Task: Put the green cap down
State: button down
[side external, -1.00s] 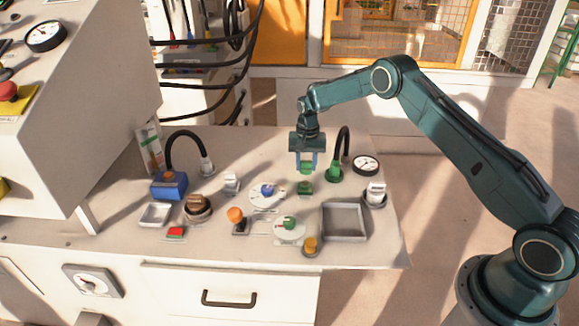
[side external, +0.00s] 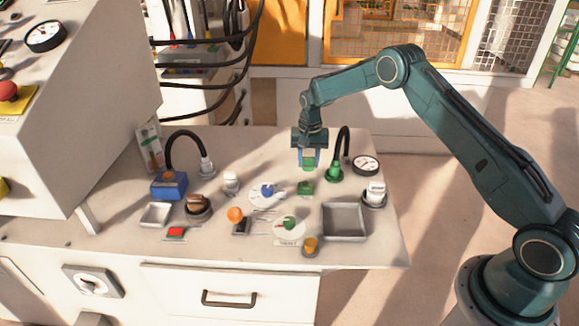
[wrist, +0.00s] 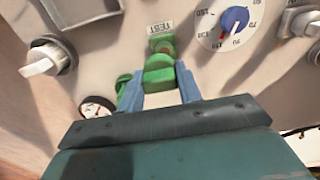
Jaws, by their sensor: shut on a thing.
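My gripper (side external: 309,158) is above the back right part of the bench, its blue fingers shut on the green cap (side external: 308,164). In the wrist view the cap (wrist: 160,72) sits between the fingertips (wrist: 159,80). A second green piece (side external: 306,188) stands on the bench under the held cap, with a visible gap in the side view. In the wrist view this piece (wrist: 162,44) shows just beyond the cap, next to a TEST label (wrist: 161,27). The cap's underside is hidden.
A green-based fitting with a black hose (side external: 334,172) stands close right of the gripper. A dial with a blue knob (side external: 267,191) is to the left. An empty grey tray (side external: 344,234) lies in front, with a white-topped switch (side external: 375,192) at right.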

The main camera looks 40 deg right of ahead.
jog(key=s+a+r, duration=0.1)
jog(key=s+r, duration=0.6)
jog(key=s, duration=0.1)
notch_tip(320, 180, up, 4)
send_over(342, 223)
notch_tip(342, 223, down, 16)
jog(key=shift+f, duration=0.1)
dwell(0.5)
jog(key=shift+f, duration=1.85)
jog(key=shift+f, duration=0.5)
jog(key=c, duration=1)
grip_release()
jog(key=shift+o, duration=0.2)
jog(key=shift+r, duration=0.1)
